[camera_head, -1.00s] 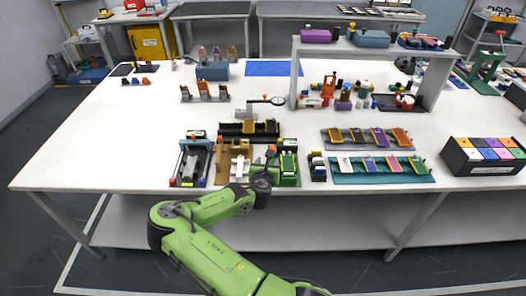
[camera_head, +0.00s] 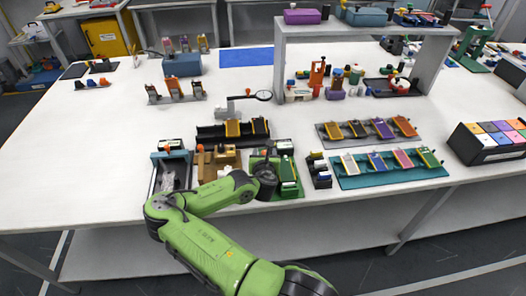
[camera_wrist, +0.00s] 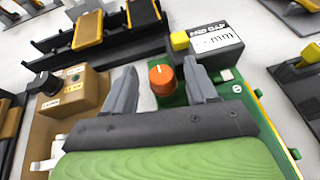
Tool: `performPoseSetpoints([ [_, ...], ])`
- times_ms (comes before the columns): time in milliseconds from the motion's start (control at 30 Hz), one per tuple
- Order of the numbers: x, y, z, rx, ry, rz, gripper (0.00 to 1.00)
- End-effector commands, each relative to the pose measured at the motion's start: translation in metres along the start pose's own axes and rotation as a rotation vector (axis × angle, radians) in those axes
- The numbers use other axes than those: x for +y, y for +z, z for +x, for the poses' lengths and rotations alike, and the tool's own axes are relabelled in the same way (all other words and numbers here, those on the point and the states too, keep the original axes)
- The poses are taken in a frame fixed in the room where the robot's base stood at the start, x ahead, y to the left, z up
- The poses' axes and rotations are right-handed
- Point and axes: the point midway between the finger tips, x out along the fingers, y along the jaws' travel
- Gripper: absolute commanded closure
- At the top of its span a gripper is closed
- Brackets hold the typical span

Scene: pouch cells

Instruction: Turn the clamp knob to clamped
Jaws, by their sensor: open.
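My gripper (camera_wrist: 158,82) is open, its grey fingers pointing towards a green fixture (camera_wrist: 258,125). An orange knob (camera_wrist: 161,79) with a white mark shows between the fingertips. Neither finger clearly touches it, and I cannot tell its height relative to the tips. To the left, a tan block (camera_wrist: 88,103) carries a black knob (camera_wrist: 45,84) with two small labels beside it, too blurred to read surely. I cannot tell for certain which knob is the clamp knob. In the head view my wrist (camera_head: 265,176) covers much of the green fixture (camera_head: 288,180), beside the tan block (camera_head: 218,160).
A black rack (camera_head: 212,135) with yellow pieces lies behind the fixtures. A teal tray (camera_head: 390,179) of pouch cells lies to the right. The table's left side is mostly clear.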

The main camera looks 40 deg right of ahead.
Motion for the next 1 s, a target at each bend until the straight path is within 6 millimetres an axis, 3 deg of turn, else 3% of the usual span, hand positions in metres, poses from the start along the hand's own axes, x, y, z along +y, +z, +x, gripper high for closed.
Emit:
performPoseSetpoints([
  [133, -0.0001, 0.0006, -0.0002, 0.000, -0.001, 0.000, 0.44],
  [500, 0.0002, 0.0006, -0.0002, 0.000, 0.000, 0.000, 0.99],
  [1000, 0.0049, -0.0001, 0.0002, 0.000, -0.139, 0.062, 0.99],
])
